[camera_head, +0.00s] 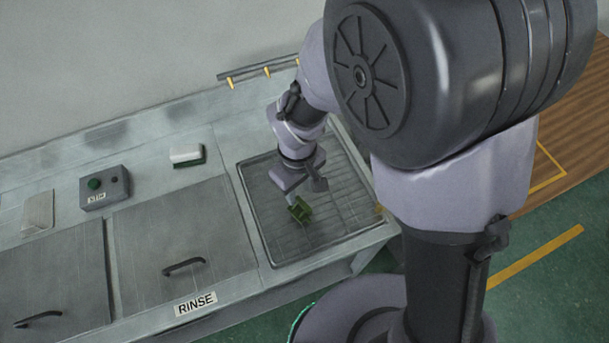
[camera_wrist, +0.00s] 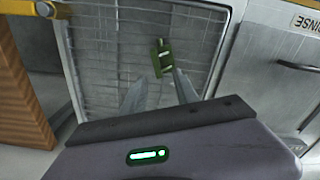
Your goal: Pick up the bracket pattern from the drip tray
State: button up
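The bracket pattern (camera_head: 300,210) is a small olive-green part lying on the wire rack of the drip tray (camera_head: 335,232). In the wrist view the green bracket (camera_wrist: 162,56) shows just beyond my fingertips, with lighter gaps in its body. The drip tray's pale rim (camera_wrist: 222,50) and grid also show there. My gripper (camera_wrist: 161,76) is open, its two grey fingers apart and pointing at the bracket. In the head view my gripper (camera_head: 290,198) is close above the bracket. I cannot tell whether the fingers touch it.
Left of the tray are a lid with a handle (camera_head: 184,266) labelled RINSE, another lid (camera_head: 45,285), a control box with a green button (camera_head: 104,187) and a white block (camera_head: 187,154). A rail with yellow hooks (camera_head: 266,71) is behind. A wooden surface (camera_head: 570,120) is at right.

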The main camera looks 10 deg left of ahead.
aim_at(300, 200)
jog(key=f, duration=0.2)
jog(key=f+b, duration=0.2)
jog(key=f, duration=0.1)
jog(key=shift+w+f, duration=0.25)
jog(key=shift+f, duration=0.05)
jog(key=shift+r, duration=0.15)
jog(key=shift+c, duration=0.8)
grip_shut()
